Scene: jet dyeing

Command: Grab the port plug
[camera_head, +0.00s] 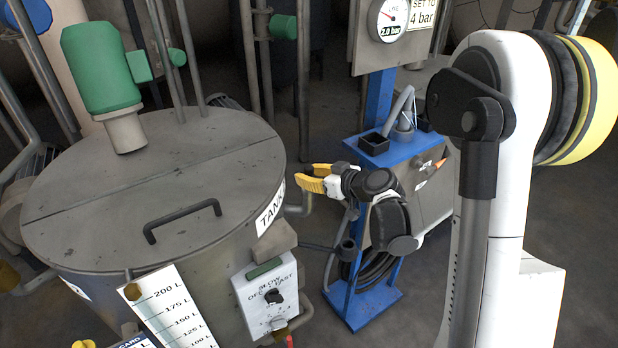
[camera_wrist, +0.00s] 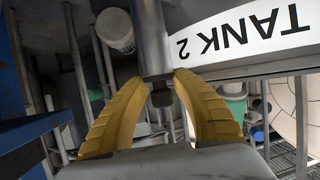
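My gripper (camera_head: 307,177) is beside the right wall of the lidded tank (camera_head: 150,200). Its two yellow fingers stand apart in the wrist view (camera_wrist: 160,76). A grey cylindrical piece (camera_wrist: 152,40) with a narrower dark end (camera_wrist: 162,97) shows at the gap between the fingertips. I cannot tell whether the fingers touch it, or whether it is the port plug or part of the tank's piping. I cannot single out the plug in the head view, where the fingers cover part of the tank side.
A grey bent pipe (camera_head: 303,206) is just below the fingers. A blue stand (camera_head: 372,148) with black holders and a gauge (camera_head: 388,18) is behind my arm. A control box (camera_head: 268,296) and level scale (camera_head: 172,312) are on the tank front. A handle (camera_head: 182,220) rises from the lid.

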